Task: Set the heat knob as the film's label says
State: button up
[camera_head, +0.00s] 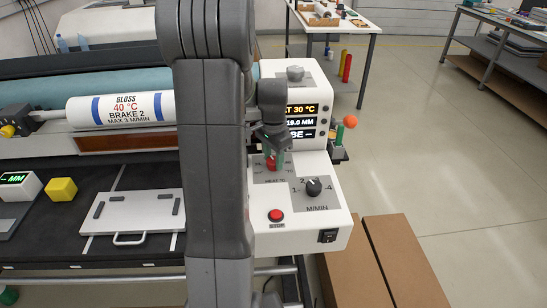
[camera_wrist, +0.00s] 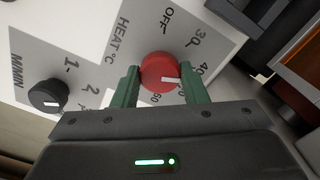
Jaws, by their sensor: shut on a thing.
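The film roll (camera_head: 122,109) lies across the machine at the left; its label reads GLOSS, 40 °C, BRAKE 2, MAX 3 M/MIN. The red heat knob (camera_head: 271,164) is on the white control panel. In the wrist view the knob (camera_wrist: 157,70) sits on a grey HEAT °C dial with OFF, 30, 40 and further marks. Its white pointer faces right, toward the 40 side; the exact mark is unclear. My gripper (camera_wrist: 160,88) is shut on the knob, with a green finger on each side. The display (camera_head: 300,110) shows 30 °C, its left part hidden by my arm.
The black M/MIN knob (camera_head: 313,187) is close to the heat knob, with a red stop button (camera_head: 276,215) and a black switch (camera_head: 327,236) toward the front. An orange ball on a lever (camera_head: 350,121) sticks out at the panel's right. Open floor lies farther right.

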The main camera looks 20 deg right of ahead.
aim_at(274, 159)
jog(key=shift+w+r, duration=0.1)
jog(key=o, duration=1)
notch_tip(274, 159, up, 14)
jog(key=shift+f+b, duration=0.15)
jog(key=shift+b, duration=0.15)
notch_tip(274, 159, down, 14)
jog(key=shift+p, duration=0.3)
dwell(0.4)
